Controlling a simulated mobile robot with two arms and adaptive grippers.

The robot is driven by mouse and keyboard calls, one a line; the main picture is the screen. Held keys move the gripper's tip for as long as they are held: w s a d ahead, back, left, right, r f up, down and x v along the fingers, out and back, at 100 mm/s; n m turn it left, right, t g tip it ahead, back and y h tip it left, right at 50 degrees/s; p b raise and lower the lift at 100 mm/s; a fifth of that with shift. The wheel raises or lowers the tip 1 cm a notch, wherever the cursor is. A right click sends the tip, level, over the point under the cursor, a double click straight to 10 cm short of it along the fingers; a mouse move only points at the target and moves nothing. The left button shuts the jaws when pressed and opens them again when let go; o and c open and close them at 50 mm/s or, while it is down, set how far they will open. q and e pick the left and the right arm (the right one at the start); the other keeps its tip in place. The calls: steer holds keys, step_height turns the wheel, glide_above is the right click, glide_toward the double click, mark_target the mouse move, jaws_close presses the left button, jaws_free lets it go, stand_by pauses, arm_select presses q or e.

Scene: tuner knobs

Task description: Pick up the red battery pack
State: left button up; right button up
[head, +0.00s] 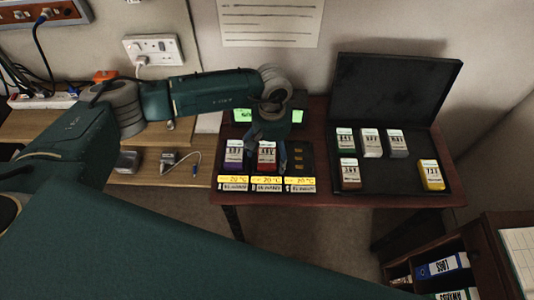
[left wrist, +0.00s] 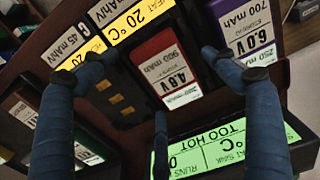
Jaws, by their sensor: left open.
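The red battery pack (head: 267,153) sits in the middle slot of the dark charger (head: 306,150). In the left wrist view the red battery pack (left wrist: 168,65) has a white label reading 4.8 V and 900 mAh. My left gripper (head: 268,147) is over it, open and empty. In the left wrist view my left gripper (left wrist: 152,68) has one finger over the empty slot side and one by the purple pack's side; a third finger is near the red pack's label end. Whether any finger touches it I cannot tell. My right gripper is not in view.
A purple pack (head: 234,152) sits left of the red one; the right slot (head: 297,160) is empty. A green display (left wrist: 222,148) reads TOO HOT. An open black case (head: 398,178) on the right holds several packs. Yellow labels (head: 266,182) line the charger's front.

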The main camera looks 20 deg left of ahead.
arm_select(q)
steer(key=c, duration=1.3)
steer(key=shift+r, duration=0.1)
steer(key=shift+r, duration=0.1)
steer(key=shift+c, duration=0.3)
